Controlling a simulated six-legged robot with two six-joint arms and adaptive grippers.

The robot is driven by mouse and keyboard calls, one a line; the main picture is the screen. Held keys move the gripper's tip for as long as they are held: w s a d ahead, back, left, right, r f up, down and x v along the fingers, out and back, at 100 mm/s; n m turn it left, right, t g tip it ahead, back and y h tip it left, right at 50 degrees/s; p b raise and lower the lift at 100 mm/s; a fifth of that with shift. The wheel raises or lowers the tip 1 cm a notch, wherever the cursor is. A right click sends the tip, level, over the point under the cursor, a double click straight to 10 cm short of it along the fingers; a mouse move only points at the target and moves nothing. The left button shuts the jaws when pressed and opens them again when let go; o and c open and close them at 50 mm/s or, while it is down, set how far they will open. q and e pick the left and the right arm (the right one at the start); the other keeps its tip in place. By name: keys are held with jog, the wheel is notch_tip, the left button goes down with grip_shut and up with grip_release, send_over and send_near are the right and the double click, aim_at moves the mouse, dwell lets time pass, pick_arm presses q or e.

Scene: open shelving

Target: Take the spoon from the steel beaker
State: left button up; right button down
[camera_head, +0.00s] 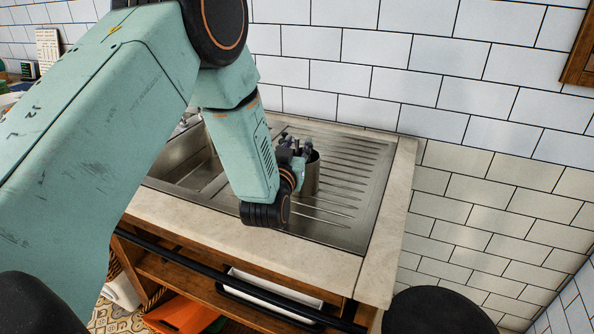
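The steel beaker (312,176) stands on the ribbed drainboard of the sink, partly hidden behind my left wrist. I cannot make out the spoon. It may be hidden by the gripper or inside the beaker. My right gripper is not in view.
The steel drainboard (347,190) is clear to the right of the beaker. The sink basin (188,160) lies to the left, partly behind my arm. A pale stone counter edge (388,235) surrounds the sink. The tiled wall (400,85) rises close behind. A dark rail (230,281) runs along the front.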

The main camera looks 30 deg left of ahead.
pick_arm(q)
jog(key=shift+r, duration=0.1)
jog(key=shift+w, duration=0.2)
jog(key=shift+w+f, duration=0.1)
jog(key=shift+f, duration=0.1)
jog(key=c, duration=0.3)
jog(key=shift+s+r, duration=0.15)
jog(key=shift+s, duration=0.05)
grip_shut()
jog(key=shift+w, duration=0.1)
